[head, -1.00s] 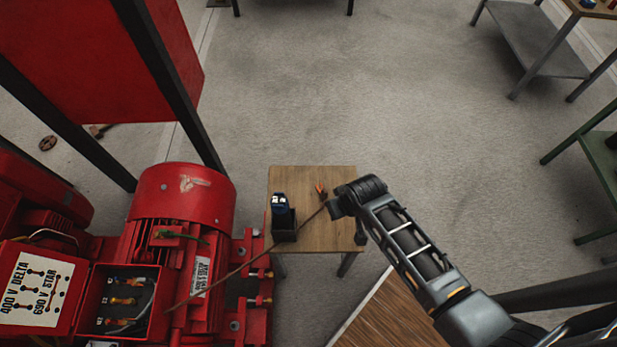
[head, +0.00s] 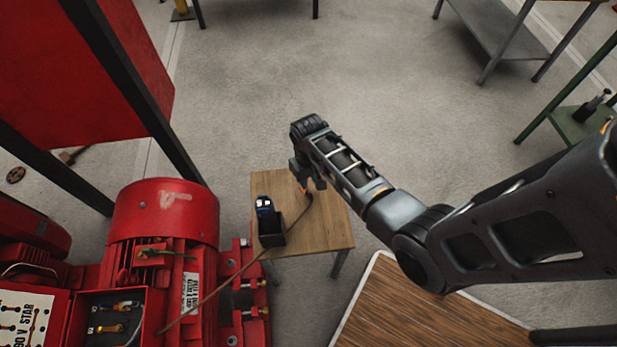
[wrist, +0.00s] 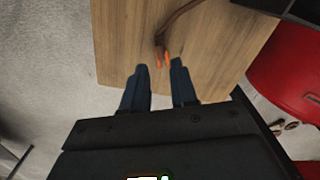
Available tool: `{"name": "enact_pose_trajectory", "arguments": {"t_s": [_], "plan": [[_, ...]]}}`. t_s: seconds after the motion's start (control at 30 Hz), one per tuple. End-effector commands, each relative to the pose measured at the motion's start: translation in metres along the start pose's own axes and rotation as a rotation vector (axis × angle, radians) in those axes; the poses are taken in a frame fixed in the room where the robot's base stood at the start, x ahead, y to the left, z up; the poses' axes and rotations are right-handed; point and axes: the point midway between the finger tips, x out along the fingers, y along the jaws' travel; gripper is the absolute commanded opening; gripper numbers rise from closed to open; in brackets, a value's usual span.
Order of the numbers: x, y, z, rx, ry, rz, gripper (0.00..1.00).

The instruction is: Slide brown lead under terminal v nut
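The brown lead (head: 210,293) runs from the motor's open terminal box (head: 82,330) across to the small wooden table. Its orange-tipped end lies near the table's far edge, and it also shows in the wrist view (wrist: 163,52). My gripper (head: 305,183) is above that end. In the wrist view its two dark blue fingers (wrist: 160,75) are apart, with the lead's orange tips just ahead of the gap. Nothing is held between them. Brass-coloured terminals show in the box, partly cut off by the frame; I cannot tell which is terminal V.
The small wooden table (head: 325,236) carries a dark holder (head: 271,228) with a blue-topped item. The red motor (head: 165,222) stands left of it, and a black-framed red panel (head: 125,80) rises behind. A brown wooden top (head: 410,310) is at lower right. Open floor lies beyond.

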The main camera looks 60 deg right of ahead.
Motion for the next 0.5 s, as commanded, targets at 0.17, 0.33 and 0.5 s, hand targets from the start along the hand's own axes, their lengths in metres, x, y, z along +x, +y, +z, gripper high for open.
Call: {"name": "enact_pose_trajectory", "arguments": {"t_s": [0.17,0.33,0.5], "plan": [[0.017,0.0,0.0,0.0,0.0,0.0,0.28],[0.029,0.0,0.0,0.0,0.001,0.0,0.28],[0.041,0.0,0.0,0.0,0.001,0.0,0.28]]}}
